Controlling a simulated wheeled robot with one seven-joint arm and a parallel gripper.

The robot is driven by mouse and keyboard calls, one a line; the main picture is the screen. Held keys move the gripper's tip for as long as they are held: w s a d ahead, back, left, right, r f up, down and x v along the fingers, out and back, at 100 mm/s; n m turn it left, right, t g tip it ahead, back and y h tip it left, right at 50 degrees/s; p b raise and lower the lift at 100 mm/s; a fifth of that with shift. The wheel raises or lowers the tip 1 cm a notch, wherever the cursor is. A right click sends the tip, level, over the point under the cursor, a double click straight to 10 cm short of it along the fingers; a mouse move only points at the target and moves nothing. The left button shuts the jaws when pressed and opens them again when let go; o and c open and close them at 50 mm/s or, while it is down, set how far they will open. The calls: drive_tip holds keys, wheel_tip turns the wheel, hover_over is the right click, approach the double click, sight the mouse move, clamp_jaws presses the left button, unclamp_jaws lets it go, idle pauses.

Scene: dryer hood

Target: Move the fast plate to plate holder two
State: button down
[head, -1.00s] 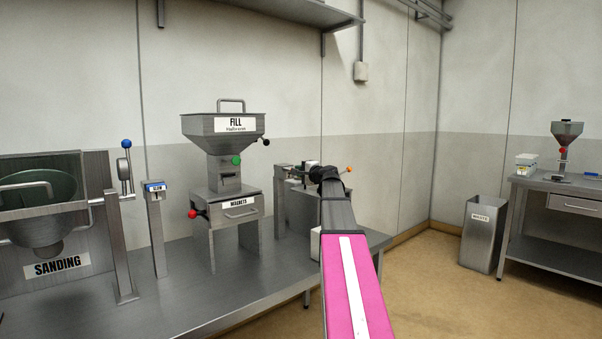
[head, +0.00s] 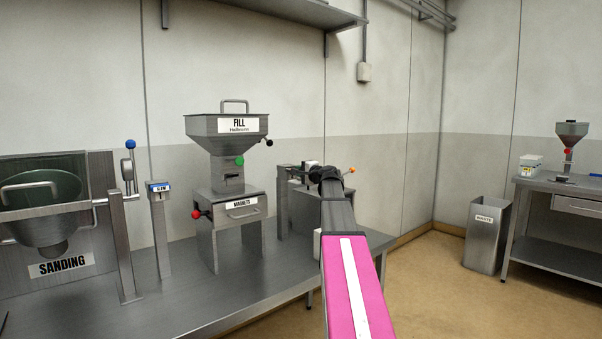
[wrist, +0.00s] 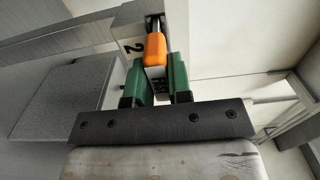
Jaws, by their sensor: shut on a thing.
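The fast plate shows in the wrist view as an orange end (wrist: 155,47) with a partly hidden white label with dark lettering below it. My gripper (wrist: 160,80) has its green fingers on either side of the plate and is shut on it. Plate holder two (wrist: 128,42), marked with a black "2", is right beside the orange end. I cannot tell whether the plate is seated in it. In the head view my gripper (head: 312,172) is at the far right end of the bench, mostly hidden behind my dark wrist.
The fill hopper (head: 227,125) and the magnets unit (head: 230,210) stand left of my arm on the steel bench (head: 215,295). A sanding machine (head: 50,235) is further left. A waste bin (head: 486,235) and another table (head: 550,188) stand right. Floor between is clear.

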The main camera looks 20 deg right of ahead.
drive_tip(key=shift+x, duration=1.55)
drive_tip(key=c, duration=1)
unclamp_jaws()
drive_tip(key=shift+o, duration=0.2)
drive_tip(key=shift+s, duration=0.1)
drive_tip(key=v, duration=1)
drive_tip(key=shift+s, duration=0.3)
drive_tip(key=shift+d, duration=0.1)
